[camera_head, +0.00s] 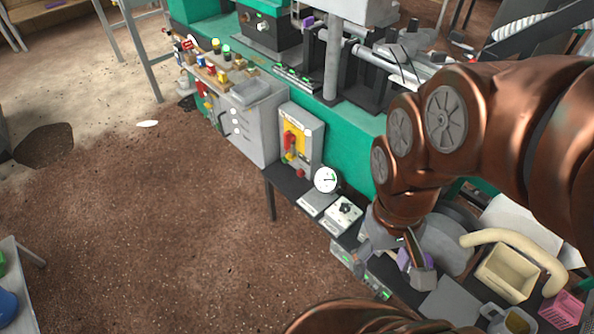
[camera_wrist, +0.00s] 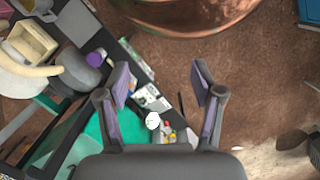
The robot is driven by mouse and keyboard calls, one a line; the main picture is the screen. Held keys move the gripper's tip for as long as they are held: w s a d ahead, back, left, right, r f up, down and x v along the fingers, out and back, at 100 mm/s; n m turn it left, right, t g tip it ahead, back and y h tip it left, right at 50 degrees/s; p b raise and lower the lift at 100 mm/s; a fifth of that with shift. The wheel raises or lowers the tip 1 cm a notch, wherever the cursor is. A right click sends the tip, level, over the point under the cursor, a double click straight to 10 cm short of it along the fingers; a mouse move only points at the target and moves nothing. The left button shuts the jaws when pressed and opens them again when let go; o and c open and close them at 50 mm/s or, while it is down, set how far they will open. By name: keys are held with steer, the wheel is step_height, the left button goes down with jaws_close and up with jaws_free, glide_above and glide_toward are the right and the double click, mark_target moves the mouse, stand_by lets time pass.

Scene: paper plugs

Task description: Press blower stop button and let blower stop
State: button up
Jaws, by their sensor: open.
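A grey control box (camera_head: 315,137) with a yellow plate, a red switch handle and small coloured buttons stands at the green machine's front. A round white gauge (camera_head: 326,180) and a small white box with a dark knob (camera_head: 343,214) sit nearer on the dark shelf. No label is readable, so I cannot tell which control is the blower stop. My gripper (camera_head: 412,262) is over the shelf's near part, right of and nearer than the knob box. In the wrist view my gripper (camera_wrist: 163,85) has its fingers apart with nothing between them; the gauge (camera_wrist: 153,120) shows beyond them.
A grey round housing (camera_head: 446,246), a beige hose (camera_head: 515,240), a beige bin (camera_head: 507,273) and a pink basket (camera_head: 560,307) crowd the right side. Low boxes with green lights (camera_head: 360,266) line the shelf's front.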

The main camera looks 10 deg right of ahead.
jaws_close()
stand_by(0.4)
stand_by(1.2)
